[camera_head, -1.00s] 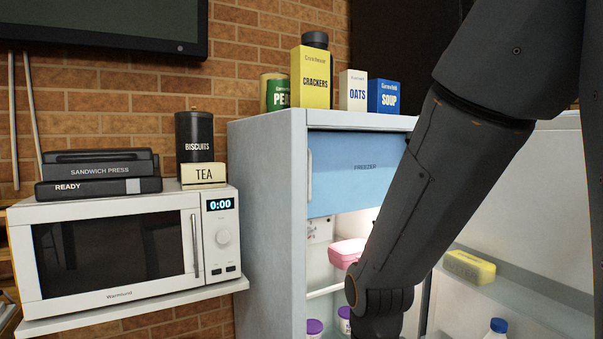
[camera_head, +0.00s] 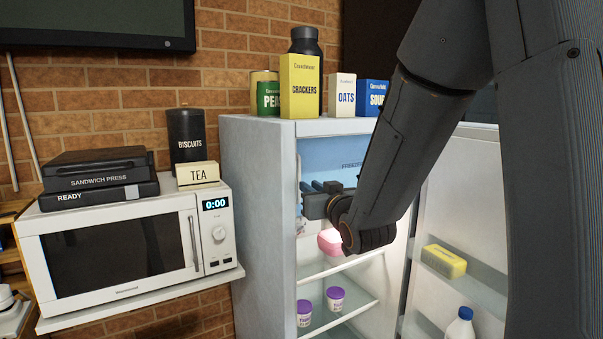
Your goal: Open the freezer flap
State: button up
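The freezer flap (camera_head: 332,152) is a light blue panel marked FREEZER at the top of the open fridge (camera_head: 262,215). It looks closed. Its right part is hidden behind my arm. A pale upright handle (camera_head: 299,169) shows at its left edge. My gripper (camera_head: 320,187) is in front of the flap's lower left part, just right of and below the handle. Its fingers point toward the flap. Whether they touch it, and how far apart they are, cannot be made out. I see nothing held.
The fridge door (camera_head: 462,195) stands open on the right, with a yellow box (camera_head: 443,261) and a bottle (camera_head: 460,326) on its shelves. A pink tub (camera_head: 329,243) and purple-lidded cups (camera_head: 335,298) are inside. Packages, including crackers (camera_head: 299,87), stand on top. A microwave (camera_head: 120,250) is left.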

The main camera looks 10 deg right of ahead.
aim_at(299, 178)
jog(key=shift+w+a+r+p, duration=0.15)
jog(key=shift+w+p, duration=0.3)
jog(key=shift+w, duration=0.85)
jog(key=shift+w+a+f+p, duration=0.15)
jog(key=shift+w+p, duration=0.25)
jog(key=shift+w, duration=0.85)
jog(key=shift+w+a+r+p, duration=0.15)
jog(key=shift+w+p, duration=0.3)
jog(key=shift+w, duration=0.85)
grip_shut()
